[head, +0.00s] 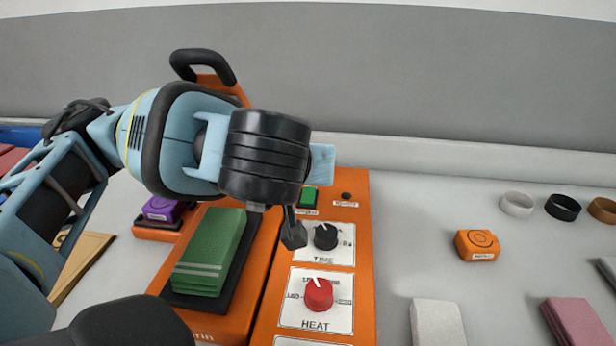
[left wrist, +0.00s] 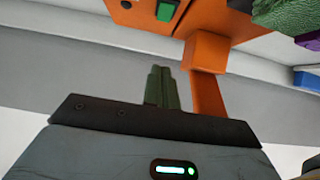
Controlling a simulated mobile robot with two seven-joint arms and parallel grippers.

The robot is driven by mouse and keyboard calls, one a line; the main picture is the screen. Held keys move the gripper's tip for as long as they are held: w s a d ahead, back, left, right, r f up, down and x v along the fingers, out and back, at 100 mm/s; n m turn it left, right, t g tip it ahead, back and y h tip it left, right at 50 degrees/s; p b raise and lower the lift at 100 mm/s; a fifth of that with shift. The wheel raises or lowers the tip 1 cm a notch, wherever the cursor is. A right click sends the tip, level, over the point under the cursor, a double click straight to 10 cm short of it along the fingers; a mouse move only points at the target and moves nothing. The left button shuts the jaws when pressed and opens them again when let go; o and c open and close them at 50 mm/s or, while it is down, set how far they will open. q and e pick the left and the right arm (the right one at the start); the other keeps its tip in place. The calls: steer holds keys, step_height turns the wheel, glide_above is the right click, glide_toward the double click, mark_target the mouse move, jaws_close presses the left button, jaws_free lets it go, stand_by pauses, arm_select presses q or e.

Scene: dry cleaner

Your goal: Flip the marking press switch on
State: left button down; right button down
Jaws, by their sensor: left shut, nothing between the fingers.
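The orange marking press has a control panel (head: 361,290) on its right side. A green square switch (head: 308,197) sits near the panel's top, partly hidden behind my left arm; it also shows in the left wrist view (left wrist: 166,10). A black TIME dial (head: 326,236) and a red HEAT dial (head: 318,294) lie below it. My left gripper (head: 293,234) is shut and empty, over the panel just left of the TIME dial. Its closed fingers show in the left wrist view (left wrist: 162,88), pointing toward the panel. I cannot tell whether they touch it. My right gripper is not in view.
Folded green cloth (head: 210,252) lies on the press bed. The press's black handle (head: 203,64) rises behind my left arm. An orange block (head: 477,245), several rings and a pink cloth (head: 580,320) lie right of the press, with bare counter between.

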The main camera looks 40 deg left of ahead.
arm_select(q)
steer(key=shift+s+d, duration=0.1)
steer(key=b, duration=0.3)
glide_above(305, 195)
steer(key=s+d, duration=0.1)
step_height(305, 195, down, 5)
steer(key=shift+f, duration=0.1)
steer(key=f, duration=0.2)
steer(key=w+f, duration=0.1)
steer(key=shift+a, duration=0.3)
steer(key=shift+f, duration=0.65)
steer(key=shift+a, duration=0.2)
